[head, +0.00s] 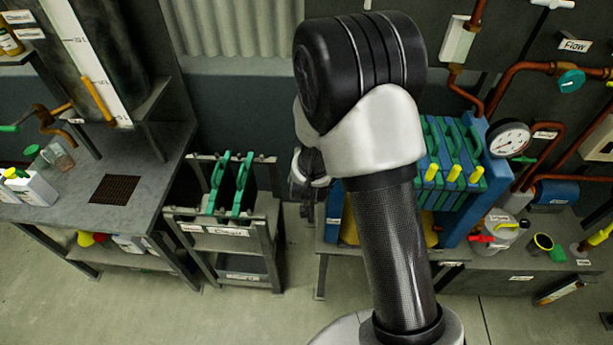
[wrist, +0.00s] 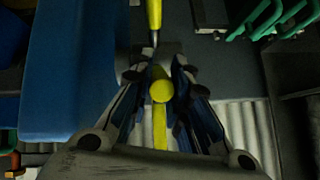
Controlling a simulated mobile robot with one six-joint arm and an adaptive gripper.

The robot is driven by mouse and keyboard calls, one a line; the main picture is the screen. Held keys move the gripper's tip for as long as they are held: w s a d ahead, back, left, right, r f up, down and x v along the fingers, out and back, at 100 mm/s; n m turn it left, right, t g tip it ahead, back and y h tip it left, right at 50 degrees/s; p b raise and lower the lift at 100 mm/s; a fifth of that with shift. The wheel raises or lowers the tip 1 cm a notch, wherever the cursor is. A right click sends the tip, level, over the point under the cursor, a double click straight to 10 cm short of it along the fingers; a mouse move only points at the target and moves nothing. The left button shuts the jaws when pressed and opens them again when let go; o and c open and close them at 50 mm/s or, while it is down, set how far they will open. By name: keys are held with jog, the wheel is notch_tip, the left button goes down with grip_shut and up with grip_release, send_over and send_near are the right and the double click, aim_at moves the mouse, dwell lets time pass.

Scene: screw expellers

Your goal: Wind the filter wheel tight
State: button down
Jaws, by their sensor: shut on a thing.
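The filter press in the head view has a blue end frame (head: 488,172), green plates (head: 446,139) and several yellow handles (head: 453,173). The filter wheel shows in the wrist view as a yellow hub (wrist: 162,91) with yellow spokes, one reaching up (wrist: 154,14) and one down (wrist: 160,130). My gripper (wrist: 160,78) has its fingers on both sides of the wheel near the hub and is shut on it. A blue end piece (wrist: 75,75) is left of the wheel. In the head view my arm hides the wheel and most of my gripper (head: 308,180).
A rack (head: 222,232) with green-handled plates (head: 243,185) stands left of my gripper. A grey bench (head: 75,190) is further left. Copper pipes (head: 515,72) and a pressure gauge (head: 509,138) are at the right. Open floor lies in front.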

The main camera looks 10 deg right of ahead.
jog(key=shift+s+f, duration=0.15)
jog(key=shift+f, duration=0.05)
jog(key=c, duration=1.5)
grip_release()
jog(key=shift+r, duration=0.1)
jog(key=v, duration=1.2)
